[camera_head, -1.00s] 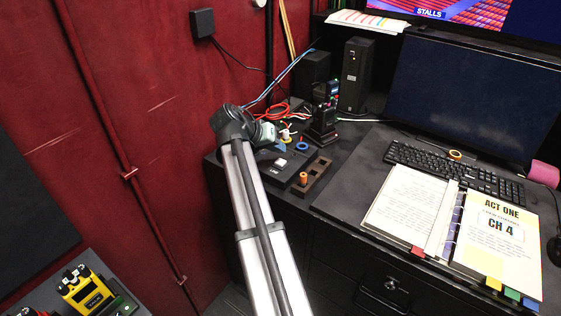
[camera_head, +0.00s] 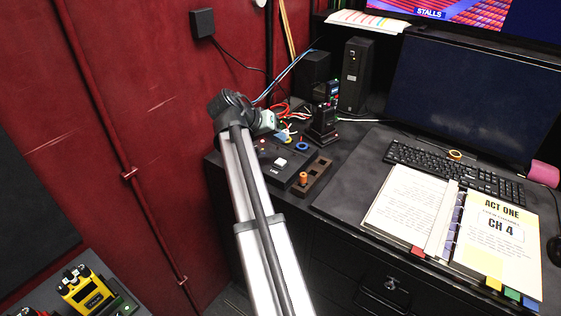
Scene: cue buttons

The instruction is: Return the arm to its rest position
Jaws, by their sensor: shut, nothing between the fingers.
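My arm (camera_head: 262,215) rises from the bottom edge to a black joint (camera_head: 232,106) in front of the red wall. A small pale part (camera_head: 267,122) of my arm shows just right of that joint, above the back left of the desk. The fingers of my gripper cannot be made out; they are hidden behind the arm or out of sight. A black box with a white button (camera_head: 280,162) stands on the desk, just right of my arm. I see nothing being carried.
A dark tray with an orange peg (camera_head: 304,178) lies right of the button box. A blue ring (camera_head: 302,146), cables and a black upright device (camera_head: 322,125) stand behind it. A keyboard (camera_head: 455,168) and open binder (camera_head: 455,222) fill the right. A yellow device (camera_head: 87,290) sits lower left.

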